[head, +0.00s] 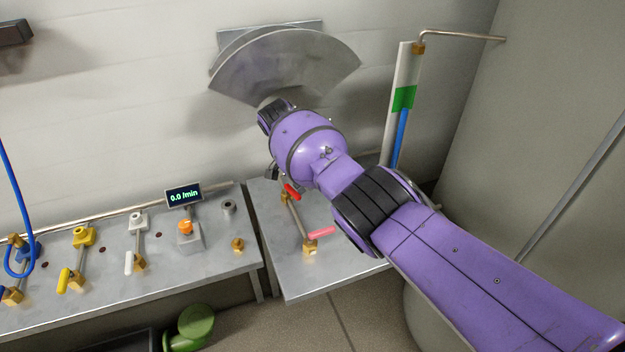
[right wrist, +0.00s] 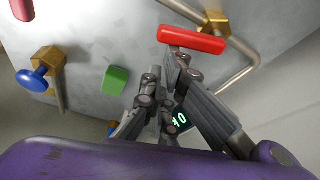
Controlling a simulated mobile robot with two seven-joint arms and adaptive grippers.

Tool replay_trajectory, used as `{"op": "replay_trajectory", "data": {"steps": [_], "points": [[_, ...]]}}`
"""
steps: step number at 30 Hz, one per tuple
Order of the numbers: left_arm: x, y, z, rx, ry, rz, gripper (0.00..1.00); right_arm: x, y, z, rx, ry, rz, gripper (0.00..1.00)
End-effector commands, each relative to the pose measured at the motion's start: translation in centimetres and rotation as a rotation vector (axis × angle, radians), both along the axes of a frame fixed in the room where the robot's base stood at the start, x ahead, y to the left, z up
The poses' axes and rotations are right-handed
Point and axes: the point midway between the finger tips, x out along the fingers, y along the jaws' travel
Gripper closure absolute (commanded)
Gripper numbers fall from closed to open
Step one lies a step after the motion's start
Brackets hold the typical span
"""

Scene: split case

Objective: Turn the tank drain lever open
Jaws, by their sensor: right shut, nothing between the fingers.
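Two levers sit on pipework on the right-hand metal bench: a red lever (head: 292,191) at the back and a pinkish-red lever (head: 320,233) at the front. Neither carries a readable label, so I cannot tell which is the tank drain. My right gripper (head: 272,172) is mostly hidden behind my purple wrist, near the back red lever. In the right wrist view a red lever (right wrist: 192,40) on a brass valve lies just beyond the shut, empty fingers (right wrist: 165,72). I cannot tell whether they touch it. My left gripper is not in view.
A level gauge (head: 403,98) with a green band and blue column stands behind my arm. The left bench holds several valves and a display (head: 184,195) reading 0.0 l/min. A blue knob (right wrist: 32,79) and green block (right wrist: 115,80) are near the fingers.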

Motion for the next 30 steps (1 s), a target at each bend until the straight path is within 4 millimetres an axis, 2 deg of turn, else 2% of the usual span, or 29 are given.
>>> {"op": "replay_trajectory", "data": {"steps": [7,30], "points": [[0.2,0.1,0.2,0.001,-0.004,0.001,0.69,-0.9,0.6,0.2,0.001,0.001,-0.165,1.0],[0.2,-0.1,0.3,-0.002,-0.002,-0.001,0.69,-1.6,0.9,0.0,0.001,0.0,-0.16,1.0]]}}
